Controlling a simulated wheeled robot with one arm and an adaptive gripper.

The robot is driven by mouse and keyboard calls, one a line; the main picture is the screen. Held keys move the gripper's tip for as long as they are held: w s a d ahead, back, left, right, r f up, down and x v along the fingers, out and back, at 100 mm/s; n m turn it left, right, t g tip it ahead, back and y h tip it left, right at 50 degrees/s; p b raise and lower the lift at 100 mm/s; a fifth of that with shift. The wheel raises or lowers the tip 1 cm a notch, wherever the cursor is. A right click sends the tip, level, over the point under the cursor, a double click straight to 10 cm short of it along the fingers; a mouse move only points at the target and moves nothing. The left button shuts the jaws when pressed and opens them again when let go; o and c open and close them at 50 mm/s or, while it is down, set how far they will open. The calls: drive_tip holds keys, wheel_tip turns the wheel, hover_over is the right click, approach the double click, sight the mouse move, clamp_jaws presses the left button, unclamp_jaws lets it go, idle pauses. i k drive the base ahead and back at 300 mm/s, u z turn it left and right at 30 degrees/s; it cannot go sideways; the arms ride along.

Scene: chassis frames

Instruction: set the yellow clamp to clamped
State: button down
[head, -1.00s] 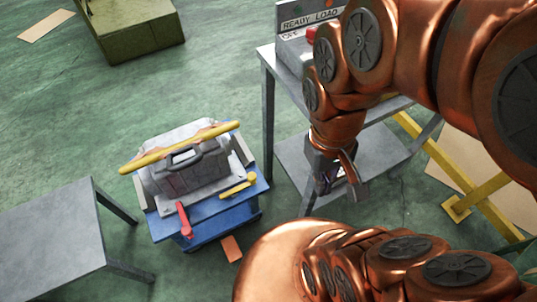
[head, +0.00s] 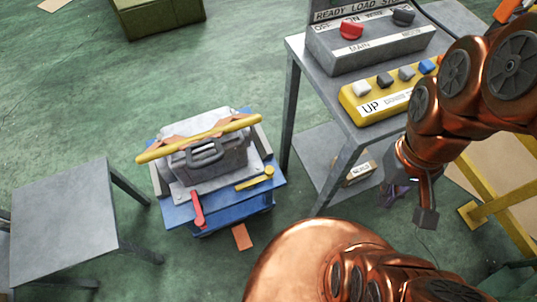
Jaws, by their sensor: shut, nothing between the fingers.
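The yellow clamp (head: 255,179) is a small yellow lever with a round knob at its right end. A red clamp lever (head: 197,208) is at the front left of the same stand. My gripper (head: 410,205) is well to the right of the stand, pointing down beside the grey table, apart from both clamps. It is shut and empty.
A long yellow bar (head: 200,138) lies across the grey part. A grey table (head: 345,140) carries a switch box (head: 370,48) and a yellow button box (head: 385,93). Another grey table (head: 65,205) stands left. An orange piece (head: 242,237) lies on the floor.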

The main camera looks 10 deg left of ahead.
sight(270, 170)
drive_tip(key=k, duration=0.9)
drive_tip(key=u, duration=1.65)
